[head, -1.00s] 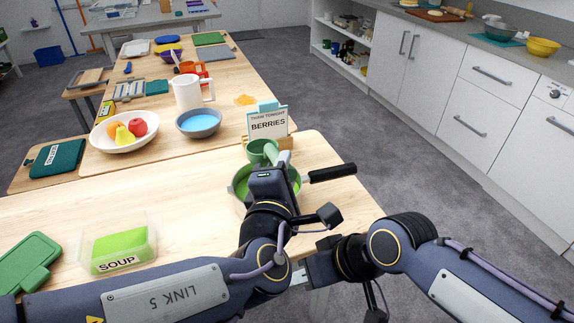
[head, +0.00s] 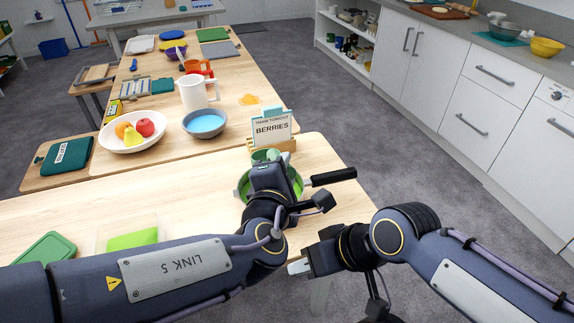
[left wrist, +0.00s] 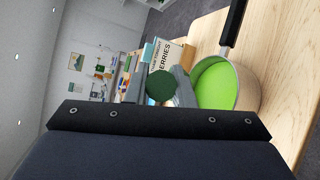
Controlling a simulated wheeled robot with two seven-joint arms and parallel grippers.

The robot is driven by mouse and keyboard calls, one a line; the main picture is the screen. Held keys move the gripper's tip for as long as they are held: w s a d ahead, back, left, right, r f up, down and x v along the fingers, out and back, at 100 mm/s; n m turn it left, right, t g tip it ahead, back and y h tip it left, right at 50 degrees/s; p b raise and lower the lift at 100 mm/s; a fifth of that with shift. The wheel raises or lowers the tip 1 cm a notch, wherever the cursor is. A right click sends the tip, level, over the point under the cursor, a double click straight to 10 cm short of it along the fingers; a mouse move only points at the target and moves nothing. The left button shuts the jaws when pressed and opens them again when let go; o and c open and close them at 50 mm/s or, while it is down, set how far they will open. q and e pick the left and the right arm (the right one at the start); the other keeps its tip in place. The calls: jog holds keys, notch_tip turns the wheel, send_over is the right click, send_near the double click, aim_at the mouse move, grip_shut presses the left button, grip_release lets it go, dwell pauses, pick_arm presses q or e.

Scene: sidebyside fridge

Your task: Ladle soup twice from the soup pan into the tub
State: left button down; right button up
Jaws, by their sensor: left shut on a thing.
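The soup pan (head: 298,187), with green soup and a black handle, stands near the table's right end, partly hidden by my left gripper. In the left wrist view the pan (left wrist: 247,92) shows its soup. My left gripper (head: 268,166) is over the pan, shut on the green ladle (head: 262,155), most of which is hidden. A dark green round part of the ladle (left wrist: 160,87) shows in the left wrist view. The clear tub (head: 131,238), with green contents, is at the left, its front hidden by my left arm. My right gripper (head: 298,266) is low, off the table's front edge; its fingers are unclear.
A green lid (head: 45,250) lies left of the tub. A BERRIES card (head: 271,128) in a wooden stand is right behind the pan. A blue bowl (head: 204,123), white pitcher (head: 194,94) and fruit bowl (head: 132,146) stand farther back. The tabletop between tub and pan is clear.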

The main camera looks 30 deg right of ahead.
pick_arm(q)
jog(key=shift+w+d+r+n+g+y+p, duration=0.2)
jog(key=shift+w+r+g+p, duration=0.45)
jog(key=shift+p, duration=1.55)
jog(key=shift+w+d+r+n+g+y+p, duration=0.1)
jog(key=shift+w+r+n+g+y+p, duration=0.45)
jog(key=shift+p, duration=1.65)
notch_tip(320, 180, down, 9)
jog(key=b, duration=0.8)
jog(key=shift+w+r, duration=0.15)
jog(key=shift+r, duration=0.05)
jog(key=shift+m+h, duration=0.25)
jog(key=shift+f, duration=0.2)
jog(key=shift+s+a+f+t, duration=0.15)
jog(key=shift+s+f+t, duration=0.35)
jog(key=shift+s+f, duration=0.2)
